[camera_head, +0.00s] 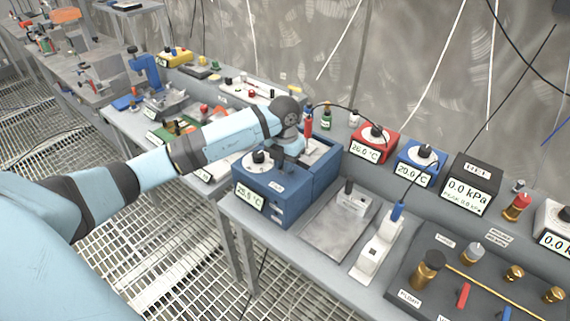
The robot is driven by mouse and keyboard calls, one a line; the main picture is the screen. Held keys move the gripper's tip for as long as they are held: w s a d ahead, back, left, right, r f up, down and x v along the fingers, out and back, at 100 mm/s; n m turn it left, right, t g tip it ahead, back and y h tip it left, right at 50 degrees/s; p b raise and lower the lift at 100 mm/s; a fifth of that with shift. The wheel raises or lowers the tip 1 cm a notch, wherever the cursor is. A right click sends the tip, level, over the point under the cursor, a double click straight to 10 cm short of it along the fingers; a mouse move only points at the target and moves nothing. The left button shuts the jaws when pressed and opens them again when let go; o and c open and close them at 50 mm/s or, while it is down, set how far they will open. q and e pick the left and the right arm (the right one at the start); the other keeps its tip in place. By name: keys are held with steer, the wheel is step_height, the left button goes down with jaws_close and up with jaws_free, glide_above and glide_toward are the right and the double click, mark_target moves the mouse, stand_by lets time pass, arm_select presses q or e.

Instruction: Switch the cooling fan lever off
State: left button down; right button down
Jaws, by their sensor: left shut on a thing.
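A blue bath unit (262,192) with a display reading about 25.0 °C and a black knob (259,156) stands near the left end of the front bench. My left arm comes in from the left. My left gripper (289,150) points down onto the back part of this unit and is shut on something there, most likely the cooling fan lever. The wrist and fingers hide the lever, so I cannot see its position. My right gripper is not in view.
Red (373,146) and blue (421,163) temperature boxes and a black kPa meter (470,187) stand along the back of the bench. A metal plate (333,225) and a white power strip (376,250) lie right of the bath. Cables hang at the wall.

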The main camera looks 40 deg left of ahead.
arm_select(q)
steer(key=shift+a+f+m+b, duration=0.15)
steer(key=shift+a+m+b, duration=0.15)
steer(key=shift+m, duration=0.6)
steer(key=shift+r, duration=0.2)
steer(key=c, duration=1.1)
jaws_free()
steer(key=shift+r, duration=0.1)
step_height(320, 180, up, 14)
steer(key=shift+f+b, duration=0.2)
steer(key=shift+b, duration=0.5)
steer(key=shift+d+f, duration=0.1)
